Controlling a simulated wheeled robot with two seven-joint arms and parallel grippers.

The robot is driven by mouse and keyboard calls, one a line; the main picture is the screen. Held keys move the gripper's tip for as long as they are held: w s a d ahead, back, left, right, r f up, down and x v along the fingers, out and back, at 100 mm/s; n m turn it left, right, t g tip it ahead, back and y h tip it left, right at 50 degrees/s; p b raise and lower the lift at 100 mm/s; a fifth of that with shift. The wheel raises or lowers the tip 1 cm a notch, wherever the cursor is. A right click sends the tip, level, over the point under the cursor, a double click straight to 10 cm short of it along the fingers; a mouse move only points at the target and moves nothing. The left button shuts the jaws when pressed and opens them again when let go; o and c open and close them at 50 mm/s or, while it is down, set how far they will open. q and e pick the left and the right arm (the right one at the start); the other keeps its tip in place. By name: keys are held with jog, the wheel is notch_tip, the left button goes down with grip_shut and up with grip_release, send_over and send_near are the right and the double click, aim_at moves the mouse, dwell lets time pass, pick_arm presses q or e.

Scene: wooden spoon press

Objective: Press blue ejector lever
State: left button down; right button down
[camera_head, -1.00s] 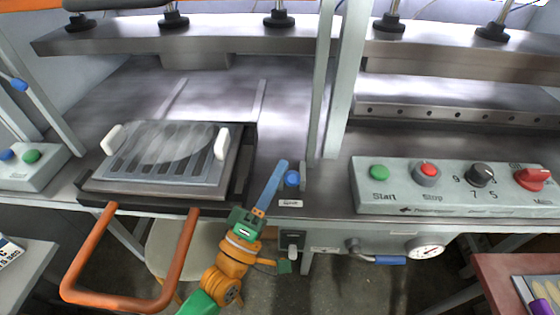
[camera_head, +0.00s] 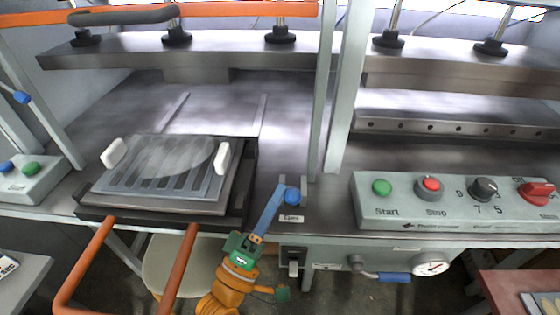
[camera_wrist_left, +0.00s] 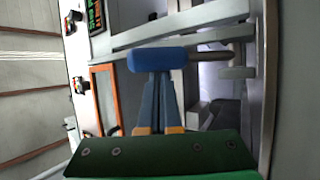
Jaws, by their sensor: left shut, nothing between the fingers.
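The blue ejector lever's knob (camera_head: 292,195) sits at the front edge of the press, beside the small label. In the left wrist view its blue handle (camera_wrist_left: 157,60) lies crosswise on a metal rod that runs to the right. My left gripper (camera_head: 279,190) is shut and empty, its blue fingers pointing up just left of the knob. In the left wrist view the closed fingertips (camera_wrist_left: 158,76) reach the underside of the handle; whether they touch it I cannot tell. My right gripper is not in view.
The control box (camera_head: 455,210) with Start and Stop buttons is at the right. A gauge (camera_head: 431,264) and a blue-handled valve (camera_head: 394,277) hang below. Uprights (camera_head: 350,90) stand behind the lever.

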pick_arm(q)
jog(key=b+v, duration=0.1)
jog(key=v, duration=0.5)
jog(key=shift+s+b, duration=0.2)
jog(key=shift+b, duration=0.1)
jog(key=shift+f, duration=0.1)
